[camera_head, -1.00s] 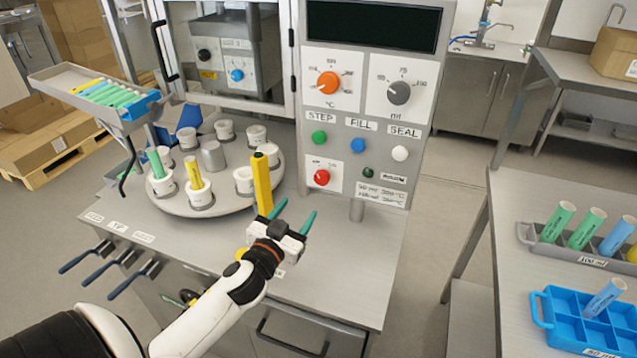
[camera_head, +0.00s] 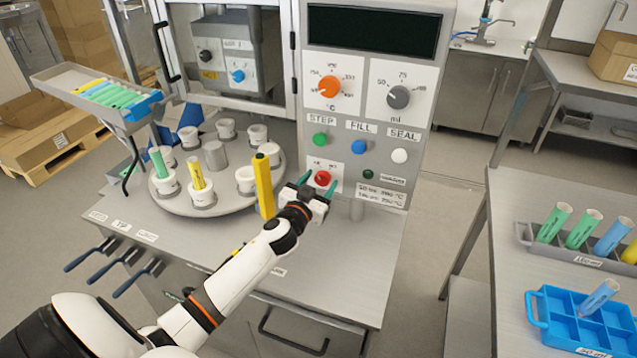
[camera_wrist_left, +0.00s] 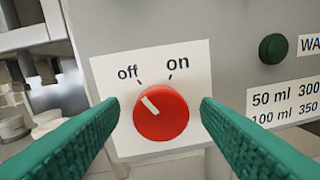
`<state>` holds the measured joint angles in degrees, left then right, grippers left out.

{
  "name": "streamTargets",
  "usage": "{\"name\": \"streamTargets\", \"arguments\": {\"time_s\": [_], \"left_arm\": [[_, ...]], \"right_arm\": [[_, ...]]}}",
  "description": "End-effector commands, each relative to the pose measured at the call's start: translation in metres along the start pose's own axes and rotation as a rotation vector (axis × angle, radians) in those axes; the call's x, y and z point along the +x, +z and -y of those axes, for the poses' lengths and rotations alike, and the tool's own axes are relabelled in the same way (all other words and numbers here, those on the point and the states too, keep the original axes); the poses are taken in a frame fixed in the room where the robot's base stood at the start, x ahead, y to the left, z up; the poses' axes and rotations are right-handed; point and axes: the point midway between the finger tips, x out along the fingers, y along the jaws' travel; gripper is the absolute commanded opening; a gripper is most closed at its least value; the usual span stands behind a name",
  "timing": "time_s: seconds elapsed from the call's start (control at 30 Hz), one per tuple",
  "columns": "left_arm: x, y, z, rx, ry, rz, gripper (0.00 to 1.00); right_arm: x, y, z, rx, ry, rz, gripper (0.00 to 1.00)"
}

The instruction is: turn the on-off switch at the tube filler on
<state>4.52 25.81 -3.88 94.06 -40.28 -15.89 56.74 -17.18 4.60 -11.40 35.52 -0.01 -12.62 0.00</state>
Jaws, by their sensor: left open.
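The on-off switch is a red round knob (camera_head: 322,178) low on the tube filler's grey front panel (camera_head: 440,62). In the left wrist view the knob (camera_wrist_left: 161,113) sits on a white plate marked "off" and "on", and its white mark points up-left toward "off". My left gripper (camera_head: 318,186) is open in front of the knob. In the wrist view its green fingers (camera_wrist_left: 160,115) stand on either side of the knob, apart from it. The display (camera_head: 372,28) is dark. My right gripper is not in view.
An upright yellow bar (camera_head: 263,186) stands just left of my left gripper. A round turntable (camera_head: 225,205) with several cups and two tubes is farther left. Step, fill and seal buttons (camera_head: 358,146) sit above the knob. A side table (camera_head: 500,240) with tube racks stands at the right.

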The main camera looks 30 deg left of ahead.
Motion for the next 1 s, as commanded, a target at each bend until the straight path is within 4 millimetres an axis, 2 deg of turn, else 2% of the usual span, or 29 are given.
{"name": "streamTargets", "arguments": {"time_s": [0.13,0.4,0.73,1.0], "left_arm": [[-0.0002,0.0,0.0002,0.0,0.0,0.0,0.56],[-0.0004,0.0,0.0002,0.0,0.0,0.0,0.13],[-0.0005,0.0008,0.0003,0.05,-0.001,-0.003,0.13],[-0.0004,0.0021,0.0006,0.225,-0.003,-0.016,0.13]], "right_arm": [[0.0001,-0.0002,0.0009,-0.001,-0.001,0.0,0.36],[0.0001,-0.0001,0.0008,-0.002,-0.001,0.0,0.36],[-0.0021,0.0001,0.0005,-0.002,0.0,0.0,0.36],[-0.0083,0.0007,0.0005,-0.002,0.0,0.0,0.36]]}}
